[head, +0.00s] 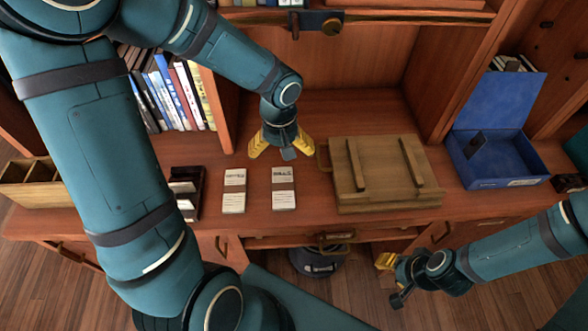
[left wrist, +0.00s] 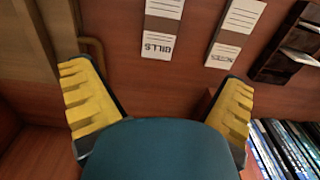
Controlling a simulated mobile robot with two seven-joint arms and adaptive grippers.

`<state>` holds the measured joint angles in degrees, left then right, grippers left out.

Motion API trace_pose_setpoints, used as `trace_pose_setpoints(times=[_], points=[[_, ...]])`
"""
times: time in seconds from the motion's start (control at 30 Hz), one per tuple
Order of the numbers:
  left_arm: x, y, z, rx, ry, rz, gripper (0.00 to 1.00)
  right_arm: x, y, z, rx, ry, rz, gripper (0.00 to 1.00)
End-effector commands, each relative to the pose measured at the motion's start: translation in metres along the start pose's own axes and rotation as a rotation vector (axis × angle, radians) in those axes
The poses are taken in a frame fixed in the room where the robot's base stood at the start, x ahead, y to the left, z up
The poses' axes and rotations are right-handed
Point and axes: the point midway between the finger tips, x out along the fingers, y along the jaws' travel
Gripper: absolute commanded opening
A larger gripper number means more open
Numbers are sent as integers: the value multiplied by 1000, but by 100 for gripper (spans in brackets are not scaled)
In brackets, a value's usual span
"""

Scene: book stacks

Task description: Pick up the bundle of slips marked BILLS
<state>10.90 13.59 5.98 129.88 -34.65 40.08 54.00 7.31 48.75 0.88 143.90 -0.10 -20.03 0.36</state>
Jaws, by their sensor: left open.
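The BILLS bundle (head: 284,188) is a pale stack of slips with a brown-grey band, lying flat on the wooden desk. Its label reads upside down at the top of the left wrist view (left wrist: 163,24). My left gripper (head: 280,146) is open and empty, pointing down over the desk just behind the bundle and apart from it. Its two yellow fingers (left wrist: 160,100) stand wide apart in the left wrist view.
A slatted wooden box (head: 345,195) stands close right of the bundles. A dark rack (head: 188,185) is to their left, near upright books (head: 178,95). An open blue box (head: 490,165) sits at right. The desk between and behind the bundles is clear.

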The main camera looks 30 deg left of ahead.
Motion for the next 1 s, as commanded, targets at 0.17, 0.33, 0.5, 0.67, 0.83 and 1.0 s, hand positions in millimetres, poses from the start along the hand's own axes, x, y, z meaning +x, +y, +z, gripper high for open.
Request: trace_pose_setpoints(times=[0.17, 0.33, 0.5, 0.67, 0.83, 1.0], points=[[11, 0, 0, 1, -3, -1, 99, 3, 1, 1, 0, -1, 0, 47], [43, 0, 2, 3, -6, -1, 99, 12, 5, 2, -2, -3, 0, 47], [72, 0, 1, 2, -5, -1, 99, 21, 8, 0, -2, 3, 0, 47], [86, 0, 1, 1, -3, 0, 99, 24, 9, 0, -3, 5, 0, 47], [97, -2, 1, 0, -3, 1, 99, 28, 10, -1, -3, 7, 0, 47], [123, -6, 3, 2, -4, 1, 99, 36, 14, -2, -4, 11, 0, 47]])
